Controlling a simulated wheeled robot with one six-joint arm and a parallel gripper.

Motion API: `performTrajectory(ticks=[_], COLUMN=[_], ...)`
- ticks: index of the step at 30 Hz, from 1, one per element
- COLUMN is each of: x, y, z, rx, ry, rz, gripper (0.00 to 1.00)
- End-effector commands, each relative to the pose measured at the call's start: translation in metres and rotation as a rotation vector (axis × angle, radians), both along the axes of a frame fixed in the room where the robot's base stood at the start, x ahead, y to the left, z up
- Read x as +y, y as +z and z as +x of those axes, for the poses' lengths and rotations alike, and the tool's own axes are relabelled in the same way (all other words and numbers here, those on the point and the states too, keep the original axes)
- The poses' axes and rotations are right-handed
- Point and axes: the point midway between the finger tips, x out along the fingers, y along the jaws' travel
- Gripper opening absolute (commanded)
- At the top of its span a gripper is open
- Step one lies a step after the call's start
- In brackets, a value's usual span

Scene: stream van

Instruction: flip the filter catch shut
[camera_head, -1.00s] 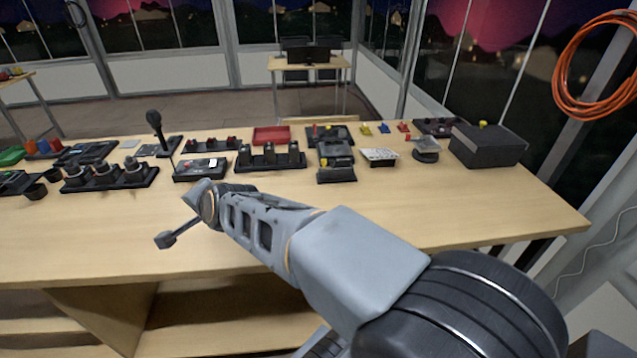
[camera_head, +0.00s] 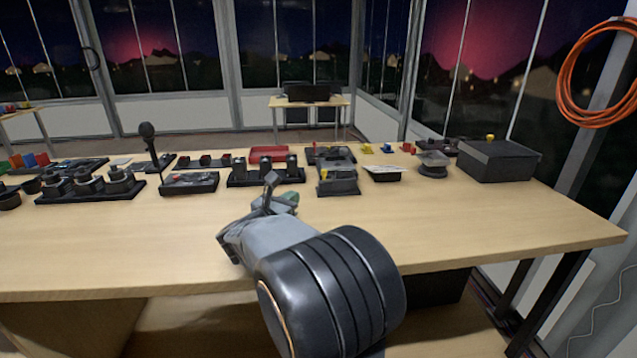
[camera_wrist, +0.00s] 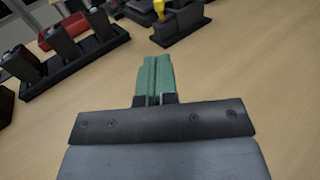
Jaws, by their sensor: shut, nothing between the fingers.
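A dark device with a small yellow lever stands toward the back of the table, right of centre; I take it for the filter unit (camera_head: 338,184) and the lever for its catch (camera_head: 325,175). In the wrist view the yellow catch (camera_wrist: 158,12) shows at the top edge, partly cut off, on its black base (camera_wrist: 182,32). I cannot tell whether it is open or shut. My gripper (camera_head: 291,197) is over the table, in front of and left of the unit. In the wrist view its green fingers (camera_wrist: 155,62) are together and empty, apart from the unit.
A rack of upright black switches (camera_head: 265,176) stands left of the unit, with a red tray (camera_head: 268,154) behind. A microphone (camera_head: 148,135) stands farther left. A dark box (camera_head: 497,160) is at the right. The table front right is clear.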

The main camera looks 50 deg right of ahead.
Motion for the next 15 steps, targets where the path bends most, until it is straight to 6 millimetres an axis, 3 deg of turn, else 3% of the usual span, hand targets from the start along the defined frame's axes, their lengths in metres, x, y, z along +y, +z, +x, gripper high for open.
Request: performTrajectory(ticks=[10,15], x=[-0.003,-0.022], y=[0.001,0.0], z=[0.001,0.005], rx=[0.002,0.002], ry=[0.002,0.0], rz=[0.0,0.001], gripper=[0.0,0.0])
